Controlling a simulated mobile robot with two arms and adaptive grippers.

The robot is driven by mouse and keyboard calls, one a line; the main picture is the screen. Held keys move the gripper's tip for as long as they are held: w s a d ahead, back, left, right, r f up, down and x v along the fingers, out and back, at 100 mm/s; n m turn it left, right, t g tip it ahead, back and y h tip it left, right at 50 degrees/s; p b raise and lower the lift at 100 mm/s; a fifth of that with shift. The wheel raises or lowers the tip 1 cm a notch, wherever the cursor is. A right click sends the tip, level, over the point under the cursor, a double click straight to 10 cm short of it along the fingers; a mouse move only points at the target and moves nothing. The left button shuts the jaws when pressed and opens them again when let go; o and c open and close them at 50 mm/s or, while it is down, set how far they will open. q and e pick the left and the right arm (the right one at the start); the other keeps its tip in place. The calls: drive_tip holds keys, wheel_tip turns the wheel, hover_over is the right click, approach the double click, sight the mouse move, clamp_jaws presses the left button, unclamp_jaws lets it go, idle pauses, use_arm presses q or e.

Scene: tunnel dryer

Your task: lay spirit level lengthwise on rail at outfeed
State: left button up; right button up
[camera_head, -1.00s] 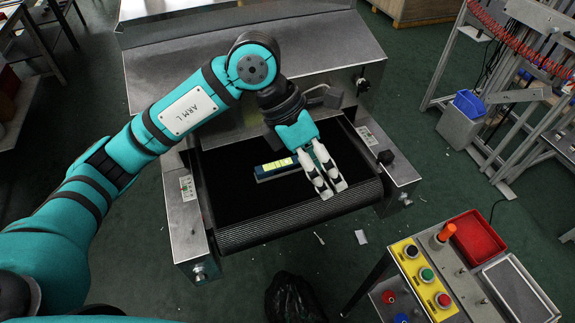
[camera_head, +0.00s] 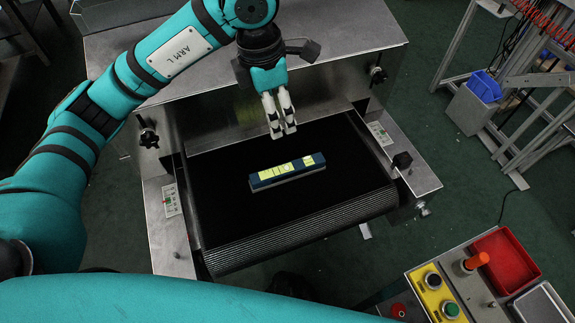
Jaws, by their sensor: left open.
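The spirit level (camera_head: 287,173) is a short dark blue bar with yellow-green windows on its top. It lies on the black conveyor belt (camera_head: 235,210) at the outfeed, angled slightly across the belt's width. The metal side rails, left (camera_head: 168,235) and right (camera_head: 412,170), flank the belt with nothing laid on them but their fittings. My left gripper (camera_head: 282,134) is open and empty, above and behind the level and apart from it, with its fingers pointing down. My right gripper is not in view.
The dryer's steel hood (camera_head: 345,40) stands just behind my left gripper. A control panel with a red tray (camera_head: 505,262) and buttons is at the lower right. The belt around the level is clear.

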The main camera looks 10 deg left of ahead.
use_arm(q)
wheel_tip(320, 180, down, 4)
drive_tip(key=b, duration=0.3)
hover_over(287, 168)
drive_tip(key=s, duration=0.1)
drive_tip(key=f, duration=1.2)
drive_tip(key=shift+s+a+f, duration=0.15)
drive_tip(key=shift+a+f, duration=0.1)
drive_tip(key=shift+f, duration=0.65)
drive_tip(key=f, duration=0.1)
drive_tip(key=w+f, duration=0.1)
drive_tip(key=f, duration=0.2)
drive_tip(key=shift+w+d+p, duration=0.15)
drive_tip(key=shift+d+p, duration=0.15)
drive_tip(key=shift+d, duration=0.05)
drive_tip(key=shift+w+f, duration=0.1)
drive_tip(key=shift+f, duration=0.45)
drive_tip(key=shift+r, duration=0.1)
clamp_jaws()
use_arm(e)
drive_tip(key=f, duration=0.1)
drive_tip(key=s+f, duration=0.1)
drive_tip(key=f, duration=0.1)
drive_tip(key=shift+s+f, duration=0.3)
